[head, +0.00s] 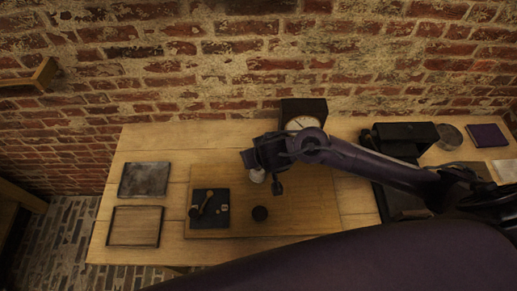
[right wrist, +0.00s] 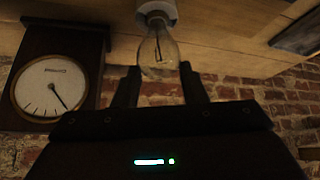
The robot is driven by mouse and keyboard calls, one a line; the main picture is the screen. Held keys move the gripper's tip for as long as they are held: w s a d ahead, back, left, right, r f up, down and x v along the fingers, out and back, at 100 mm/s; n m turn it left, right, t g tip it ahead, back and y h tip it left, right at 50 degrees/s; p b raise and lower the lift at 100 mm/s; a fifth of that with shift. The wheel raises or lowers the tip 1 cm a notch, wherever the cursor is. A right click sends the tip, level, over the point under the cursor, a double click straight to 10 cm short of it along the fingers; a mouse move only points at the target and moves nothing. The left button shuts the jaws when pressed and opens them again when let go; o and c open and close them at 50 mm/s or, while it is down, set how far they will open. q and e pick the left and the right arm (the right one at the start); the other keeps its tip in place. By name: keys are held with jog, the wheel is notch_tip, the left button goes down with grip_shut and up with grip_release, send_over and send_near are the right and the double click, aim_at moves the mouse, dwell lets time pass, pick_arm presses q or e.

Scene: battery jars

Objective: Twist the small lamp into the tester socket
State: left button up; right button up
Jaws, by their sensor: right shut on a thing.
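The base points away from the gripper, toward the wooden surface. In the head view the lamp (head: 257,175) is a pale spot under my right gripper (head: 267,178), above the wooden board. A black square plate (head: 222,194) with a brass lever lies to its left and nearer. My left gripper is out of view.
A slate-grey tile (head: 145,179) and a shallow wooden tray (head: 135,226) lie at the left. A black device (head: 405,136), a round tin (head: 449,136) and a purple book (head: 486,135) are at the right.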

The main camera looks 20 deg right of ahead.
dwell(0.3)
jog(key=shift+a+m+h, duration=0.15)
jog(key=shift+m+h, duration=0.55)
jog(key=shift+m, duration=0.5)
jog(key=shift+f+m+h, duration=0.15)
jog(key=shift+m+h, duration=0.25)
jog(key=shift+m, duration=0.3)
jog(key=shift+m+g+h+b, duration=0.4)
jog(key=shift+m+h+b, duration=0.25)
jog(key=shift+m, duration=0.55)
jog(key=o, duration=1.2)
jog(key=shift+c, duration=0.2)
jog(key=shift+r, duration=0.2)
